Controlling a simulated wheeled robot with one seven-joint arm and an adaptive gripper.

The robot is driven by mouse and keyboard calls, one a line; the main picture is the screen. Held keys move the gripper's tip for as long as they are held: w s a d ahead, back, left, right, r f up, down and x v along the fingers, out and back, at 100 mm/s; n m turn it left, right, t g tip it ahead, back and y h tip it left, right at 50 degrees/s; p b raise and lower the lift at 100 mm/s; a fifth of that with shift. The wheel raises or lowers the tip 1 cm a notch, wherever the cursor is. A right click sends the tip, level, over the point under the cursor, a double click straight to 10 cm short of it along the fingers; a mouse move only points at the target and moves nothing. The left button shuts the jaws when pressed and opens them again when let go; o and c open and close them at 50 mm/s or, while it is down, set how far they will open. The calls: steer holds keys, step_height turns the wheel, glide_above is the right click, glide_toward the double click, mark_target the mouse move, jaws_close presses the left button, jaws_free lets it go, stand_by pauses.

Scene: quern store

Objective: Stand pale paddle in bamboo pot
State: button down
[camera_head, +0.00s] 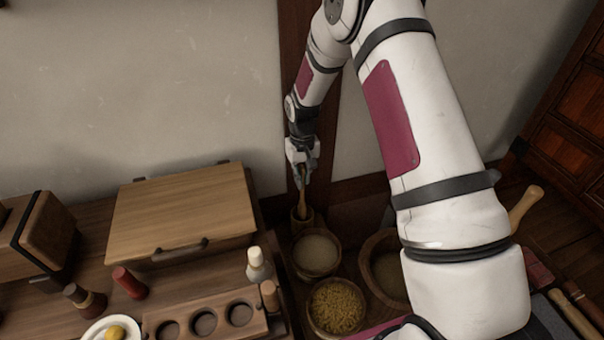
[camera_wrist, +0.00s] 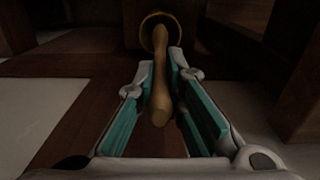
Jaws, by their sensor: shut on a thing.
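The pale wooden paddle (camera_head: 302,201) hangs upright below my gripper (camera_head: 301,178) in the head view. My gripper is shut on its handle, and the paddle (camera_wrist: 160,85) also lies between the teal-lined fingers (camera_wrist: 163,68) in the wrist view. The bamboo pot (camera_head: 301,220) is a small round pot by the wall, directly under my gripper. The paddle's lower end goes into the mouth of the pot, whose rim (camera_wrist: 144,34) rings it in the wrist view. The end inside is hidden, so I cannot tell whether it touches the bottom.
A bowl of pale grain (camera_head: 316,252) stands just in front of the pot, with a bowl of yellow grain (camera_head: 337,306) nearer. A larger bowl (camera_head: 378,270) is partly behind my arm. A wooden lidded box (camera_head: 183,213) and a white-capped bottle (camera_head: 258,265) stand to the left.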

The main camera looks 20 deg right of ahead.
mark_target(302, 167)
steer(key=shift+f+b, duration=1.1)
steer(key=shift+f, duration=1)
steer(key=c, duration=1.6)
jaws_free()
step_height(302, 167, up, 12)
